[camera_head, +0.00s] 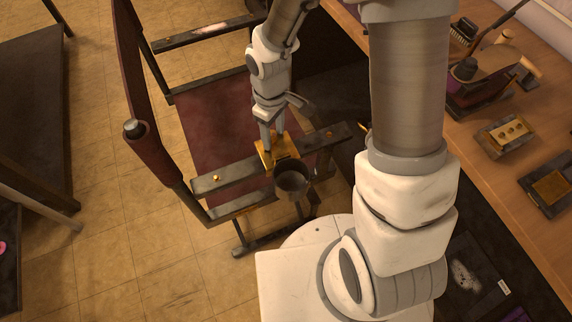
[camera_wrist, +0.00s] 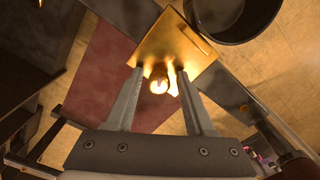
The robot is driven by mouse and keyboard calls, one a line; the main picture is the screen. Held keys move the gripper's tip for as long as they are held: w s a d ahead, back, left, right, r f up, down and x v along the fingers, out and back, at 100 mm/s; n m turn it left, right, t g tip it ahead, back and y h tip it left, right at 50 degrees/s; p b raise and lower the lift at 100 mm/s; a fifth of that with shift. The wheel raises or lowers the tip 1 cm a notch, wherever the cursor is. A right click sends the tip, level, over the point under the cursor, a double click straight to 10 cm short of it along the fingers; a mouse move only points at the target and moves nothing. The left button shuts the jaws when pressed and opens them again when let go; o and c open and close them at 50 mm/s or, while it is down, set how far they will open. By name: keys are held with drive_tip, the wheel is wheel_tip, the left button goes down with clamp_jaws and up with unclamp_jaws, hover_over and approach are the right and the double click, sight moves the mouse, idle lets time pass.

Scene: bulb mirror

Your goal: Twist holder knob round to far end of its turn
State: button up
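The holder is a square brass plate (camera_head: 268,158) fixed on a dark wooden bar of the chair-like frame. It also shows in the wrist view (camera_wrist: 192,45). A small shiny brass knob (camera_wrist: 158,84) stands out from the plate's near part. My gripper (camera_wrist: 160,72) points at the plate with one finger on each side of the knob. The fingers are apart, with a narrow gap beside the knob, so it looks open. In the head view my gripper (camera_head: 272,140) is over the plate and hides the knob. A dark round cup (camera_head: 291,180) is beside the plate.
The dark wooden frame (camera_head: 232,178) has a red panel (camera_head: 205,125) behind the bar and a small brass stud (camera_head: 217,178) on it. A workbench (camera_head: 500,185) with tools and brass pieces runs along the right.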

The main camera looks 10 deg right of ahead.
idle(0.3)
drive_tip(key=shift+w+n+p, duration=0.1)
drive_tip(key=shift+n+p, duration=0.55)
drive_tip(key=shift+n, duration=0.95)
clamp_jaws()
drive_tip(key=shift+m, duration=0.3)
drive_tip(key=shift+m+b, duration=0.65)
drive_tip(key=shift+m, duration=0.65)
unclamp_jaws()
